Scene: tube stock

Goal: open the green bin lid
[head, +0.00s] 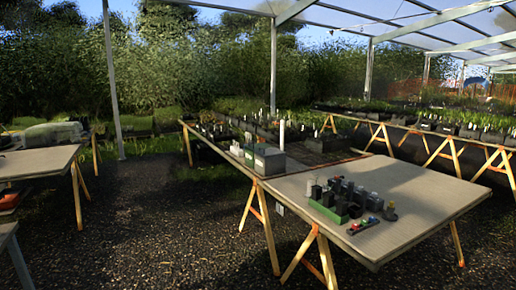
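No bin with a clearly visible green lid can be made out. A low green box or tray (328,212) sits on the near right table, at the front left of a cluster of dark blocks or pots. It is small in view, and I cannot tell whether it is a bin or has a lid. A small green box (248,154) stands in a row of boxes at the table's far left corner; its lid, if any, cannot be made out. My gripper is not in view.
The near right table (430,200) has clear top to the right of the cluster. A grey box (269,161) stands at its far left corner. Another table (35,163) is at left. Dark gravel (150,225) lies open between them. Orange trestle legs (325,262) stand under the tables.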

